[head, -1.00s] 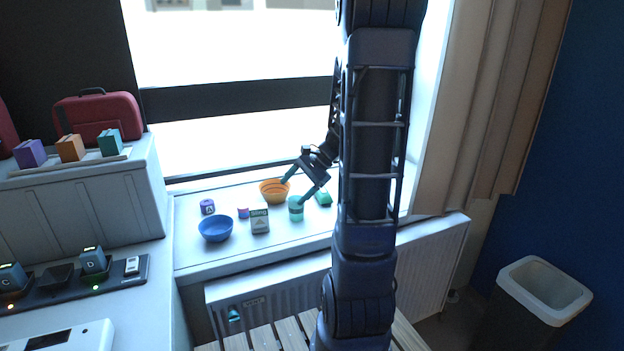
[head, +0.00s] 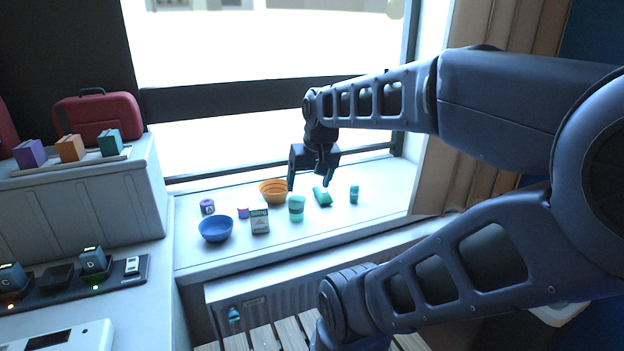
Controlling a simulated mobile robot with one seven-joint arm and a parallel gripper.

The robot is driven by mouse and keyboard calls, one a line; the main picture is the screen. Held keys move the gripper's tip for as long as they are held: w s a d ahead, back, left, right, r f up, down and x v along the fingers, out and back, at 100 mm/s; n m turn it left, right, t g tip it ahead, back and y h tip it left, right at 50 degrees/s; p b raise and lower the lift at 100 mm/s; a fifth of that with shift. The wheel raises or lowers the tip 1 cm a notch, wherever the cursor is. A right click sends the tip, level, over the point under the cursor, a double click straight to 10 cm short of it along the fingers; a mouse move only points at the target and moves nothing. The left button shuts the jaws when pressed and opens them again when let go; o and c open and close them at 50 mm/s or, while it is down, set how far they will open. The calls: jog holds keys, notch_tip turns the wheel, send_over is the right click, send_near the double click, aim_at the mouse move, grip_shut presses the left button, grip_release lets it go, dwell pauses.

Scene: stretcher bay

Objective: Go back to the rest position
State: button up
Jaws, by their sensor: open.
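My gripper (head: 308,186) is open and empty, pointing down above the window sill (head: 330,233). It appears over the area of the teal cup (head: 296,208) and the green item (head: 322,197); its exact height above them I cannot tell. My arm reaches in from the right side of the head view, bent at the elbow, and covers the right part of the scene.
On the sill stand an orange bowl (head: 272,192), a blue bowl (head: 215,229), a labelled box (head: 259,221), a purple block (head: 207,207), a small pink-and-blue item (head: 243,213) and a small teal cylinder (head: 354,194). A radiator (head: 285,285) is below. A charger dock (head: 75,285) sits left.

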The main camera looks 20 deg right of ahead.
jog(key=shift+s+d+r+n+t+h, duration=0.2)
jog(key=shift+s+r+n+t+h, duration=0.1)
jog(key=shift+s+r+n, duration=0.15)
